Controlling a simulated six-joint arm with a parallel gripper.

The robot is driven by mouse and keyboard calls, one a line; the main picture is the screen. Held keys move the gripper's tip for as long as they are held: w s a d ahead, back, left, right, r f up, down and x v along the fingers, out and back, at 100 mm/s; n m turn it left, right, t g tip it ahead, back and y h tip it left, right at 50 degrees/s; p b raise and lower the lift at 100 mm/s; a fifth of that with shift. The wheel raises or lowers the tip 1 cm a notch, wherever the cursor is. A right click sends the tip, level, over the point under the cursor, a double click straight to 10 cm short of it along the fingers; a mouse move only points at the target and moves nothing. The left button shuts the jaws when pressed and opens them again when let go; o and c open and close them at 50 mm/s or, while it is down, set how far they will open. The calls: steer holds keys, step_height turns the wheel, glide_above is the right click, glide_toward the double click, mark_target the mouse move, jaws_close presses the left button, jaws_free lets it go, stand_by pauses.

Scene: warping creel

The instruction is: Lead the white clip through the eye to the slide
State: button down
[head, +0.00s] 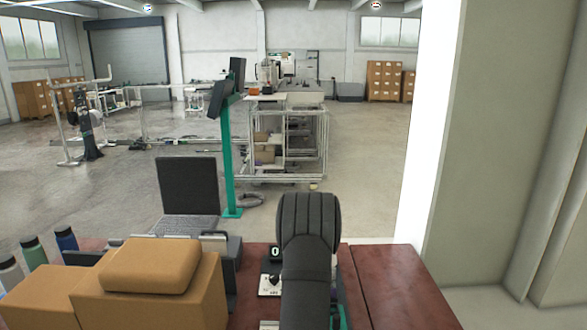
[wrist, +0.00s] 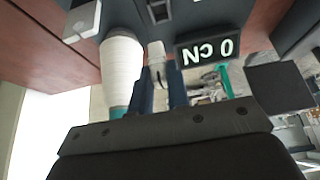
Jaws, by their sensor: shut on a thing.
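My gripper (wrist: 161,80) shows in the wrist view, its two dark blue fingers shut on the small white clip (wrist: 157,50). The clip sticks out beyond the fingertips. A white yarn cone (wrist: 122,70) with a teal base is just left of the fingers. A dark part with a small pale-rimmed opening (wrist: 158,12) is beyond the clip at the top edge, apart from it. I cannot tell whether this is the eye or the slide. In the head view my arm hides the clip and gripper. No thread can be made out.
A dark display (wrist: 208,50) is close right of the clip; its digit also shows in the head view (head: 275,252). A light grey block (wrist: 83,20) is at upper left. Cardboard boxes (head: 150,290), bottles (head: 66,239) and a laptop (head: 188,188) occupy the left of the red-brown table (head: 405,290); its right is clear.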

steer(key=shift+s+d, duration=0.45)
steer(key=shift+s, duration=0.15)
steer(key=d, duration=0.4)
steer(key=shift+d, duration=0.1)
steer(key=shift+s, duration=0.1)
steer(key=s, duration=0.7)
steer(key=shift+s, duration=0.3)
steer(key=shift+s, duration=0.1)
stand_by(0.8)
